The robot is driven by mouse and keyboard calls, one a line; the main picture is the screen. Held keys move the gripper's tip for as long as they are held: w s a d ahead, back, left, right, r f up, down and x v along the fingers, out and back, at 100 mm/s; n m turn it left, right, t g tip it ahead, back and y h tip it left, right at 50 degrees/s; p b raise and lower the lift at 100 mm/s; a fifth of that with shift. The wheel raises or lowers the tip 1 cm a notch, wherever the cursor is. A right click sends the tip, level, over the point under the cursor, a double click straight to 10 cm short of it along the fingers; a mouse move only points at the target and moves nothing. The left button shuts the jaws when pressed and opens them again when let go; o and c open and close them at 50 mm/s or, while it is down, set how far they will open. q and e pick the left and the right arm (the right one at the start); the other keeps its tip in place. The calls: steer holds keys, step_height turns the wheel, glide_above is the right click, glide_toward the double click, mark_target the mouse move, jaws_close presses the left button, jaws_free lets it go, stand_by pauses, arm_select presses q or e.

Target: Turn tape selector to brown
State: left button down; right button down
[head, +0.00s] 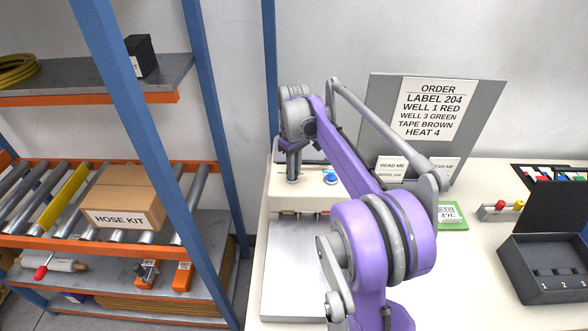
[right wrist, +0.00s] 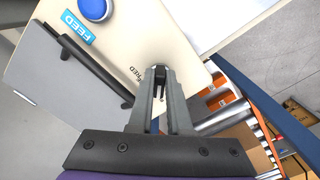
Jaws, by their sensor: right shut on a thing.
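The tape machine (head: 297,202) is a cream box on the table at centre, with a blue feed button (head: 330,179) on top. My right gripper (head: 292,177) points down at the left part of its top. In the right wrist view the gripper (right wrist: 160,82) is shut on the small dark selector knob (right wrist: 159,77). The word RED (right wrist: 135,74) is printed beside the knob; no brown marking can be read, and the fingers hide part of the dial. The blue button also shows there (right wrist: 94,8) with its FEED label (right wrist: 75,25). My left gripper is not in view.
An order board (head: 432,108) behind reads "TAPE BROWN". A blue-post shelf rack (head: 207,90) stands close on the left.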

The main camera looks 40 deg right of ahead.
stand_by(0.3)
steer(key=c, duration=0.9)
jaws_free()
steer(key=shift+o, duration=0.2)
step_height(320, 180, up, 11)
steer(key=shift+p, duration=0.45)
steer(key=shift+f, duration=0.1)
steer(key=s+a+f+t, duration=0.2)
steer(key=s+a+f, duration=0.6)
steer(key=s+a, duration=0.2)
steer(key=s+a+f+m+t, duration=0.1)
steer(key=s+a+f+t, duration=0.2)
steer(key=s+a+f, duration=0.6)
steer(key=s+a, duration=0.2)
steer(key=a, duration=0.2)
steer(key=shift+t, duration=0.3)
